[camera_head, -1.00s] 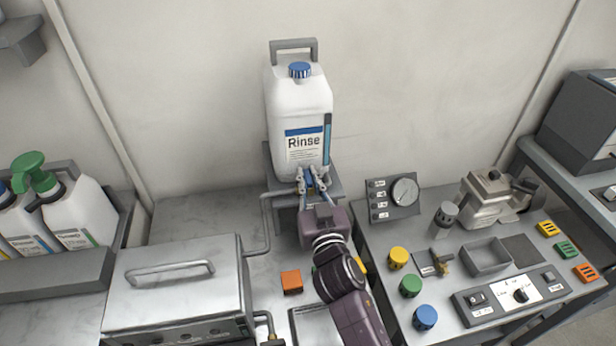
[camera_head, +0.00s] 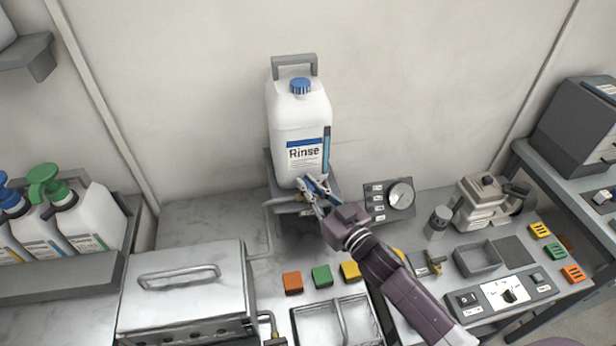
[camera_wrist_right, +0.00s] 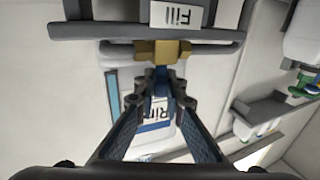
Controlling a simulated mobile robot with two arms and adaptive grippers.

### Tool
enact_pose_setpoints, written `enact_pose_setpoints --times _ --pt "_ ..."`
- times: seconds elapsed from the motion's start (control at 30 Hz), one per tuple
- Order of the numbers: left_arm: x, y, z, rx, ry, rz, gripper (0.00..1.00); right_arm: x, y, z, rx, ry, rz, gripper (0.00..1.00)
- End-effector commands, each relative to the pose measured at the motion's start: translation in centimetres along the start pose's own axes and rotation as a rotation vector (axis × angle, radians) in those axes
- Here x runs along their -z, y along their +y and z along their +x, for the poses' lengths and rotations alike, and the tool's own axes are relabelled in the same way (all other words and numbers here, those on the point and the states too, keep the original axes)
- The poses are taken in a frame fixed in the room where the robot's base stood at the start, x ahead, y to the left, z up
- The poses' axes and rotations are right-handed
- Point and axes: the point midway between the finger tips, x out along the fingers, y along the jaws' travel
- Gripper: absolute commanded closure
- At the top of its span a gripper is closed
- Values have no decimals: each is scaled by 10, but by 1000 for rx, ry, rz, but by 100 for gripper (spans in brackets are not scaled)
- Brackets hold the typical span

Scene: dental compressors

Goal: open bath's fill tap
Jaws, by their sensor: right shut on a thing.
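The fill tap shows in the right wrist view as a brass body (camera_wrist_right: 162,50) beneath a white "Fill" label (camera_wrist_right: 180,15). My right gripper (camera_wrist_right: 160,84) is shut on the tap's blue handle just in front of the brass body. The fingers cover most of the handle, so its turn angle is hard to tell. In the head view my right gripper (camera_head: 312,187) is at the front of the stand under the white Rinse container (camera_head: 298,115). The steel bath (camera_head: 180,300) with a lid handle stands at the left, its lid down. My left gripper is not in view.
A steel tray (camera_head: 318,322) and orange (camera_head: 292,282), green (camera_head: 322,276) and yellow (camera_head: 351,271) blocks lie below the stand. A gauge panel (camera_head: 389,199) stands close to the right of my gripper. White bottles (camera_head: 92,222) stand on the left shelf.

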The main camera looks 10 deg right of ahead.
Motion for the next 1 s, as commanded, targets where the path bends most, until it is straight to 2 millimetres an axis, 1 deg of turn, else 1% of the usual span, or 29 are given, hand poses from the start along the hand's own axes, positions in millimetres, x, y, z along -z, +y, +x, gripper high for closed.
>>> enact_pose_setpoints --times 0.03,0.17,0.33,0.47,0.67,1.0 --pt "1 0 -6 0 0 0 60 3 4 0 45 -3 -13 100" --pt "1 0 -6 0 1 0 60 1 5 0 166 -2 -12 100" --pt "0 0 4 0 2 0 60 -1 6 2 326 1 -13 100" --pt "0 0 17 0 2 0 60 -3 7 2 448 1 -12 100" --pt "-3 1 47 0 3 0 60 -6 7 3 637 2 -10 100" --pt "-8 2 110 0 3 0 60 -8 5 4 930 4 -5 100"
